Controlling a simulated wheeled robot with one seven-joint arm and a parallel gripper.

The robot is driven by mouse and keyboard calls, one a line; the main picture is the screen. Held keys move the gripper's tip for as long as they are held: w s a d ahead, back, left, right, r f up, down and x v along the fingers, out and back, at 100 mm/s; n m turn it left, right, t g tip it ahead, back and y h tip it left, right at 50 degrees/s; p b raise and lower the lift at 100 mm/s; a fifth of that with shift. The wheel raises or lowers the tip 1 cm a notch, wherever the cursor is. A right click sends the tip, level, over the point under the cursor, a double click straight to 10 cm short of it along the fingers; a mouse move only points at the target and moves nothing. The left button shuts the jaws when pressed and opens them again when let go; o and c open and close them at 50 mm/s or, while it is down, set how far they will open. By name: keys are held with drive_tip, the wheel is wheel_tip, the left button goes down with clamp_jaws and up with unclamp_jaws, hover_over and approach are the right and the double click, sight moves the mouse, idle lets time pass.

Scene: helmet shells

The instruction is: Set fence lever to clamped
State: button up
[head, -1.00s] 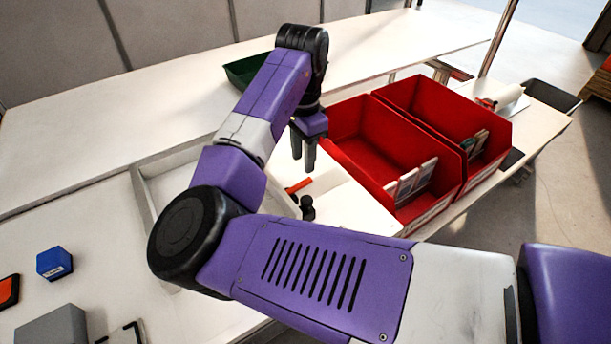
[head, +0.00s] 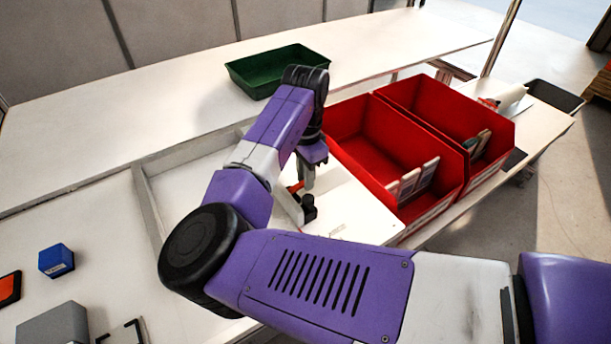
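The fence lever (head: 296,187) shows as a small red bar on the white work surface, left of the near red bin. A black knob-like part (head: 308,208) stands just in front of it. My gripper (head: 306,176) points down right over the red bar, its fingertips overlapping it in this view. Whether they touch it cannot be told. The fingers are seen nearly edge-on, so their gap is unclear. My arm hides part of the fence fixture, and the lever's exact position is hard to read.
Two red bins (head: 375,165) with cards in them stand close to the right of my gripper. A green tray (head: 262,80) lies behind my wrist. A grey-framed shallow tray (head: 150,205) is at left. A blue box (head: 56,260) sits at far left.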

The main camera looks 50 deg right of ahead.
clamp_jaws()
drive_tip(key=shift+s+d+r+y+p, duration=0.1)
drive_tip(key=shift+d+y+p, duration=0.15)
drive_tip(key=shift+p, duration=0.5)
drive_tip(key=shift+f+y+p, duration=0.25)
drive_tip(key=shift+y+p, duration=0.3)
drive_tip(key=shift+a+f, duration=0.1)
drive_tip(key=shift+f, duration=0.05)
drive_tip(key=o, duration=0.5)
unclamp_jaws()
